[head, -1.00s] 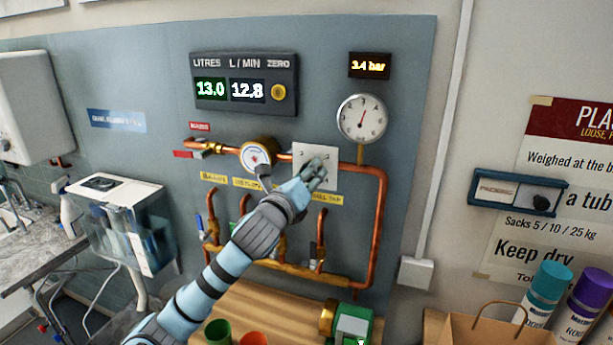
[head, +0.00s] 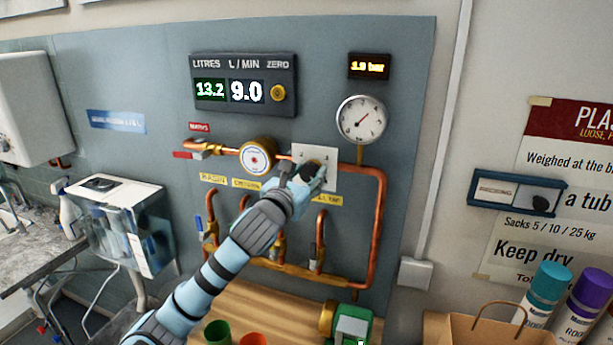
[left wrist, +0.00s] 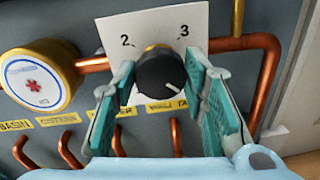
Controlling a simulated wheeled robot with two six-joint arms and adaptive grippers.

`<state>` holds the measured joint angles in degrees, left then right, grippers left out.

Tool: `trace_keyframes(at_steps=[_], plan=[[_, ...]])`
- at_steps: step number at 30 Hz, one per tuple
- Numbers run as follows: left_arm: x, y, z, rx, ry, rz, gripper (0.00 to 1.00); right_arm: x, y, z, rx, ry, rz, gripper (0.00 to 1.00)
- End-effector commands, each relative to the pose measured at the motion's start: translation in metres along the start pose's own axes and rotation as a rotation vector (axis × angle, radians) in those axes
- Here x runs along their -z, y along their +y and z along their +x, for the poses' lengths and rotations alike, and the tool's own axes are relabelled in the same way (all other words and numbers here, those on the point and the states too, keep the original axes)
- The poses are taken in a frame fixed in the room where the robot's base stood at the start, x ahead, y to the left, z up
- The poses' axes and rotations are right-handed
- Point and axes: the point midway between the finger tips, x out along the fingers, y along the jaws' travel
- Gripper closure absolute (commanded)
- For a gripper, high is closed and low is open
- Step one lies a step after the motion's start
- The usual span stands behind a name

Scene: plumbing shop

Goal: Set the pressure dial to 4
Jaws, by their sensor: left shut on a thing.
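The pressure dial is a black knob (left wrist: 156,74) on a white plate (left wrist: 117,30) marked 2 and 3 along its top in the left wrist view. Its white pointer aims to the lower right, below the 3; any number there is hidden by a finger. My left gripper (head: 312,176) reaches the plate (head: 318,153) in the head view, and its two teal fingers are shut on the knob from both sides. The bar display (head: 369,67) appears to read 1.9 bar. The round gauge (head: 361,120) has its needle to the upper right. My right gripper is not in view.
A round brass-rimmed meter (head: 257,156) sits on the copper pipe left of the plate. Copper pipes (head: 377,220) and several taps run below. A flow display (head: 246,92) shows 13.2 litres and 9.0. A wooden bench (head: 270,318) holds cups and a green-and-brass item.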

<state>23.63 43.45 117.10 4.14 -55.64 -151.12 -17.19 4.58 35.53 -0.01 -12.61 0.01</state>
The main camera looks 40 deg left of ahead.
Motion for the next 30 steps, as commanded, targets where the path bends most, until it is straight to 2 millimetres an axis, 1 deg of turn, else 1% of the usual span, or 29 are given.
trace_keyframes(at_steps=[1,17,18,21,30], plan=[[-0.0025,0.0005,-0.0001,-0.001,-0.006,0.012,0.89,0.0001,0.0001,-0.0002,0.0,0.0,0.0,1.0],[-0.0008,0.0003,0.0,-0.001,0.0,0.036,0.89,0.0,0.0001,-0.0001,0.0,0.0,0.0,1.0],[-0.0006,0.0003,0.0,-0.001,0.0,0.036,0.54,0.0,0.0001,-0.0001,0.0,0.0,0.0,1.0],[-0.0003,0.0002,0.0,-0.001,0.001,0.035,0.41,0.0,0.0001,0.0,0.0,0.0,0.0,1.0],[0.0004,0.0001,-0.0014,0.0,0.002,0.034,0.41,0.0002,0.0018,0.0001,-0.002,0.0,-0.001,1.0]])
